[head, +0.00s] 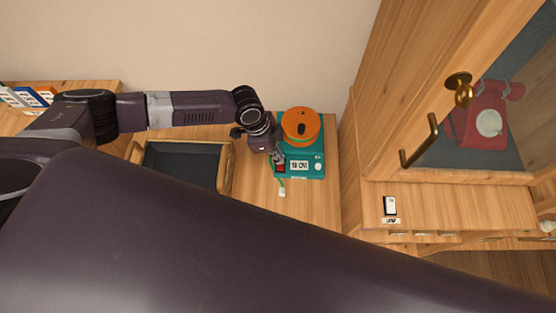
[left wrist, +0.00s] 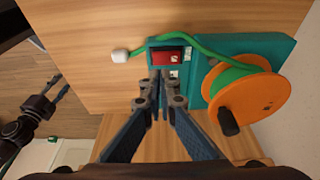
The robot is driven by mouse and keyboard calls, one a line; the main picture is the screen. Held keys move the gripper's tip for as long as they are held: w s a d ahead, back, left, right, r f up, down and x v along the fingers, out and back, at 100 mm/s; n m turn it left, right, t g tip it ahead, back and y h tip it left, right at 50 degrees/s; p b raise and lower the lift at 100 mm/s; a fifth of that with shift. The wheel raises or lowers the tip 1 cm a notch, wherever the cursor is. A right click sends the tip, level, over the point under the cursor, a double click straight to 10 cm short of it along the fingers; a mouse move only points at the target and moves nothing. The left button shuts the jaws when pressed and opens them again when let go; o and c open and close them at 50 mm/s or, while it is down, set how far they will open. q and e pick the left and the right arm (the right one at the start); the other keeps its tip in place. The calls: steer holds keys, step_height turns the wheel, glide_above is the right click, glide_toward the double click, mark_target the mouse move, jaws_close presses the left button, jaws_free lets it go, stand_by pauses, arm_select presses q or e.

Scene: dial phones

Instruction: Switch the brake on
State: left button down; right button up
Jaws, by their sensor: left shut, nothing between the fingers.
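A teal device (head: 285,122) with an orange reel (head: 300,126) and a small display (head: 299,166) stands on the wooden top. Its red rocker switch (left wrist: 167,57) sits in a teal frame at the device's edge; it also shows in the head view (head: 280,168), partly behind my gripper. My left gripper (head: 279,160) is shut and empty, fingers pointing down at the switch. In the left wrist view its fingertips (left wrist: 161,75) are right at the switch's near edge; I cannot tell whether they touch. What looks like my right gripper (left wrist: 58,87) shows small at the left.
A green cord (left wrist: 205,47) runs from the reel past the switch to a white plug (left wrist: 120,56). An open drawer or tray (head: 180,165) lies left of the device. A cabinet with a glass door and a red dial phone (head: 480,120) stands at right.

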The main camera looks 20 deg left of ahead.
mark_target(280, 167)
arm_select(q)
steer(key=shift+f, duration=1.85)
steer(key=shift+f, duration=0.1)
steer(key=shift+s+f, duration=0.2)
steer(key=shift+f, duration=0.15)
steer(key=shift+r, duration=0.2)
steer(key=shift+w, duration=0.1)
